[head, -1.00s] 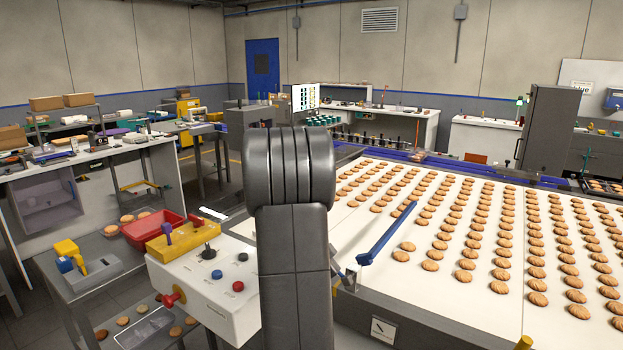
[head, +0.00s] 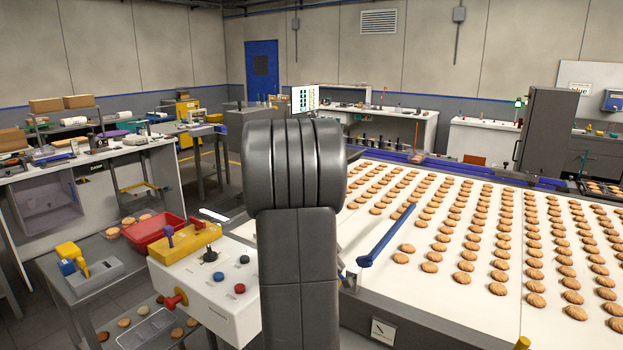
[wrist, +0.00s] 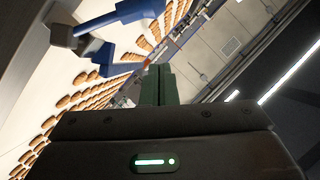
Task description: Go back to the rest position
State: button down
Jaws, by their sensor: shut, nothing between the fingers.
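My gripper (wrist: 158,86) shows in the wrist view, its two greenish fingers shut together with nothing between them. It points past the biscuit belt toward the far wall, and the picture there is tilted. In the head view my dark arm stands upright in the middle and hides part of the belt; the gripper itself cannot be seen there. A blue lever (head: 386,236) stands at the belt's near left corner, to the right of my arm. It also shows at the top left of the wrist view (wrist: 128,12), apart from the fingers.
The white belt (head: 470,310) carries rows of biscuits on the right. A control box (head: 215,290) with a joystick and buttons is left of my arm, near a red tray (head: 152,228) and a side table (head: 100,290). A grey cabinet (head: 548,130) stands at the back right.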

jog(key=a+v, duration=0.1)
jog(key=v, duration=0.6)
jog(key=w+d+f+b, duration=0.1)
jog(key=w+f+b, duration=0.1)
jog(key=w+f, duration=0.65)
jog(key=s+d+r+m+t+b, duration=0.1)
jog(key=s+d+r+m+b, duration=0.1)
jog(key=b, duration=0.7)
jog(key=s+d+r+m+t+y+b, duration=0.1)
jog(key=s+d+m+t+b, duration=0.1)
jog(key=d+b, duration=0.3)
jog(key=m+b, duration=0.1)
jog(key=b, duration=0.3)
jog(key=shift+d+r+b, duration=0.25)
jog(key=shift+r+b, duration=0.15)
jog(key=shift+d+r, duration=0.1)
jog(key=shift+r, duration=0.05)
jog(key=shift+s+b, duration=0.1)
jog(key=shift+b, duration=0.2)
